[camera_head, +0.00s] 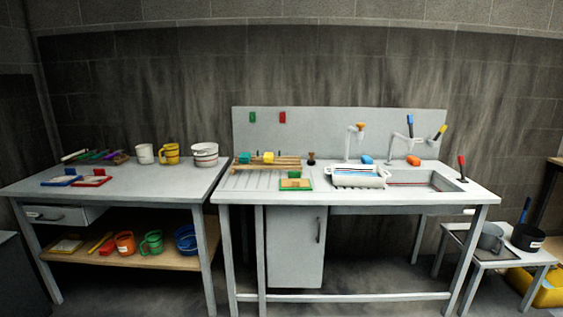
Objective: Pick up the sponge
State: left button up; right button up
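Several small coloured blocks could be the sponge; at this size I cannot tell which one is. Neither of my grippers is in view, and nothing in view is held.
The sink counter (237,197) has a basin (425,178) and a white dish tray (357,177). A left table (140,185) carries mugs, a bucket (204,154) and coloured tools. A low stand (520,255) with pots is at right. Floor shows in front.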

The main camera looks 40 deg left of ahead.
aim_at(269, 157)
jog(key=u, duration=0.5)
jog(key=i, duration=0.5)
jog(key=u, duration=0.75)
jog(key=i, duration=0.7)
jog(key=z, duration=0.05)
